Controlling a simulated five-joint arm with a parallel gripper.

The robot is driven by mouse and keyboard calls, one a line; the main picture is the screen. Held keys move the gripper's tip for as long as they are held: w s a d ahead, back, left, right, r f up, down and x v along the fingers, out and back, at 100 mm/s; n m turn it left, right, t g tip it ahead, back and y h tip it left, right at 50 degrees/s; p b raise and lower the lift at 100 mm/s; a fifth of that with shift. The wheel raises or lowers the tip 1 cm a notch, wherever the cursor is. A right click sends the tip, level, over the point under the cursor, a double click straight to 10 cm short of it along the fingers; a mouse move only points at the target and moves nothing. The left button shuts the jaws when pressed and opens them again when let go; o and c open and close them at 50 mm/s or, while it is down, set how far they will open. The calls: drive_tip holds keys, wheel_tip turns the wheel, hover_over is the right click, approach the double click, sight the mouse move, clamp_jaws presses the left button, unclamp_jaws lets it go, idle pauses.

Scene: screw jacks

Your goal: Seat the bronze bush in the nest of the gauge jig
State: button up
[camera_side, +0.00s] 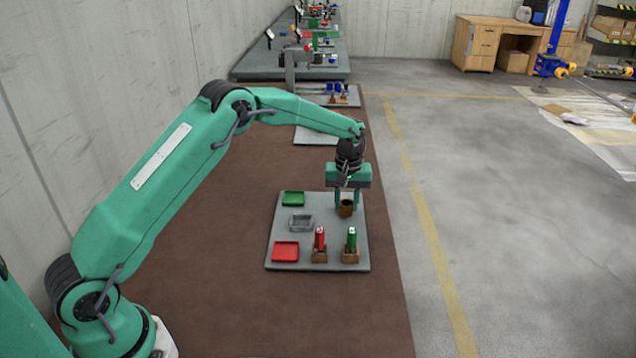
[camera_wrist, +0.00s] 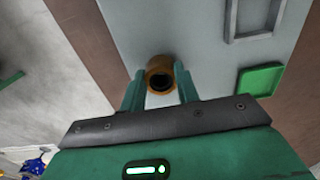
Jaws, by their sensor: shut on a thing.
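The bronze bush (camera_side: 346,210) is a short brown-gold ring with a dark bore. It is upright between the fingertips of my gripper (camera_side: 347,204), at the right far part of the grey plate (camera_side: 333,222). In the wrist view the bush (camera_wrist: 159,63) sits between the two green fingers of my gripper (camera_wrist: 160,75), which are shut on it. I cannot tell whether its underside touches the plate. A grey square-walled frame (camera_side: 301,223), which looks like the nest of the gauge jig, stands left of the bush. Its rim also shows in the wrist view (camera_wrist: 231,22), and it looks empty.
A green tray (camera_side: 293,199) lies at the plate's far left and a red tray (camera_side: 286,251) at its near left. A red cylinder (camera_side: 319,238) and a green cylinder (camera_side: 351,240) stand upright in brown blocks at the near edge.

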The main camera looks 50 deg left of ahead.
sight(348, 206)
drive_tip(key=shift+r, duration=0.5)
drive_tip(key=r, duration=0.3)
drive_tip(key=shift+s+d+r, duration=0.1)
drive_tip(key=shift+d, duration=0.25)
drive_tip(key=s+d+r, duration=0.5)
drive_tip(key=d+r, duration=0.1)
drive_tip(key=d, duration=0.3)
drive_tip(key=shift+s+d+r, duration=0.15)
drive_tip(key=shift+d, duration=0.15)
drive_tip(key=s+a, duration=0.1)
drive_tip(key=s, duration=0.2)
drive_tip(key=s+a, duration=0.2)
drive_tip(key=s, duration=0.1)
drive_tip(key=s+a, duration=0.1)
drive_tip(key=s, duration=0.3)
drive_tip(key=shift+a+r, duration=0.15)
drive_tip(key=shift+a, duration=0.05)
drive_tip(key=w+a+f, duration=0.1)
drive_tip(key=a+f, duration=0.1)
drive_tip(key=a, duration=0.1)
drive_tip(key=w+a+f, duration=0.2)
drive_tip(key=a, duration=0.2)
drive_tip(key=w+a+f, duration=0.1)
drive_tip(key=a+f, duration=0.2)
drive_tip(key=a, duration=0.1)
drive_tip(key=shift+w, duration=0.15)
drive_tip(key=shift+f, duration=0.15)
drive_tip(key=shift+d+f, duration=0.1)
drive_tip(key=shift+f, duration=1.8)
